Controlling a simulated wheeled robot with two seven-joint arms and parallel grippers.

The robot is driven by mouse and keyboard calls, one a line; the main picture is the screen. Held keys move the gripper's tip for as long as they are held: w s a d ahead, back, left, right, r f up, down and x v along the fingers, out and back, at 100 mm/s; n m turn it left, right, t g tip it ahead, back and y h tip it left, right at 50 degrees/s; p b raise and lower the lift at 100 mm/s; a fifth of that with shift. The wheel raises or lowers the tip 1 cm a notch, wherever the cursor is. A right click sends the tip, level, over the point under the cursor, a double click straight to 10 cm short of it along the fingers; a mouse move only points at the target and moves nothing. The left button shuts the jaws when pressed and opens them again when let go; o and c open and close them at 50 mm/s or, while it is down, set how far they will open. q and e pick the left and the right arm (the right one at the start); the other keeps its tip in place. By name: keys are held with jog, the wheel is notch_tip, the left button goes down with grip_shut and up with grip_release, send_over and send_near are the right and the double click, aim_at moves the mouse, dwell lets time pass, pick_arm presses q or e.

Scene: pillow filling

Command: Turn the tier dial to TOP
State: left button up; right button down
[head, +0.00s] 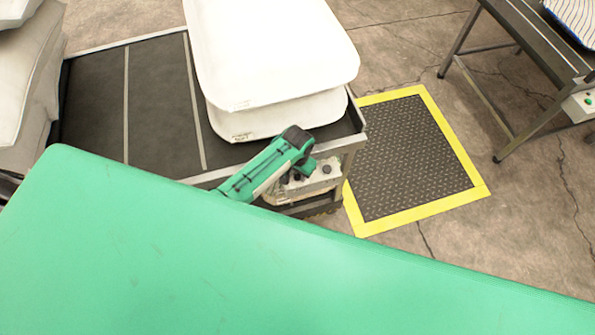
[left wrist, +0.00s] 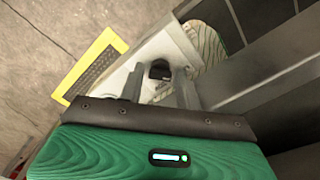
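A pale control box (head: 322,176) is fixed at the near right end of the dark cart, partly behind my left arm. In the left wrist view, a dark dial knob (left wrist: 160,69) stands on the pale panel (left wrist: 150,48). My left gripper (head: 300,170) is at the box; it also shows in the left wrist view (left wrist: 159,83). Its two fingers are apart, one on each side of the knob in that picture. I cannot tell whether they touch it. The dial's markings and setting are not readable. My right gripper is not in view.
White pillows (head: 275,50) lie stacked on the cart (head: 95,100), close behind my arm. A yellow-edged floor mat (head: 415,155) lies to the right. A second table (head: 520,30) with its own box stands at far right. Grey cushions (head: 25,95) stand at left.

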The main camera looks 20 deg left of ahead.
pick_arm(q)
jog(key=shift+c, duration=0.4)
jog(key=c, duration=0.6)
jog(key=shift+r+m, duration=0.1)
jog(key=shift+m, duration=0.2)
jog(key=shift+m+p, duration=0.85)
jog(key=shift+m, duration=0.05)
jog(key=m+p, duration=0.1)
jog(key=m, duration=0.2)
jog(key=shift+a+m, duration=0.1)
jog(key=shift+m, duration=0.2)
jog(key=m+p, duration=0.1)
jog(key=m, duration=0.8)
jog(key=shift+m, duration=0.4)
